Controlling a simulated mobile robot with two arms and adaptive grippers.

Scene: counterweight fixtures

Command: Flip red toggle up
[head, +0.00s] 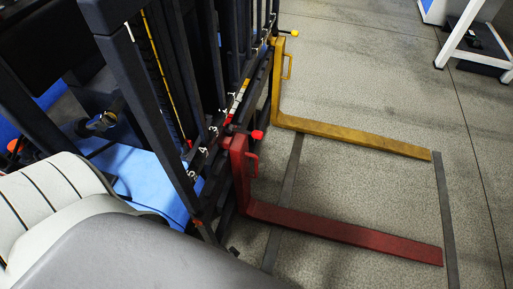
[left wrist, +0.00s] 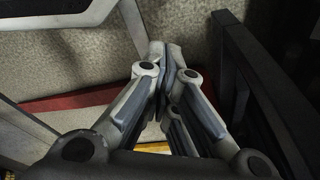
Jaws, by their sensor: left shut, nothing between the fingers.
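The red toggle (head: 257,134) is a small red knob on the dark carriage in the head view, beside the top of the red fork (head: 345,236). It sticks out to the right, roughly level. My left gripper (left wrist: 166,60) shows in the left wrist view with its fingers together and nothing between them. A red bar (left wrist: 75,100), seemingly the red fork, lies beyond it to the left. The toggle does not show clearly there, so I cannot tell their distance. Neither gripper shows in the head view.
The yellow fork (head: 350,138) lies behind the red one, with a yellow knob (head: 294,33) at its top. Dark mast bars (head: 150,100) stand left of the toggle. A dark frame (left wrist: 265,90) stands close right of my left gripper. Grey floor (head: 400,85) is open at right.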

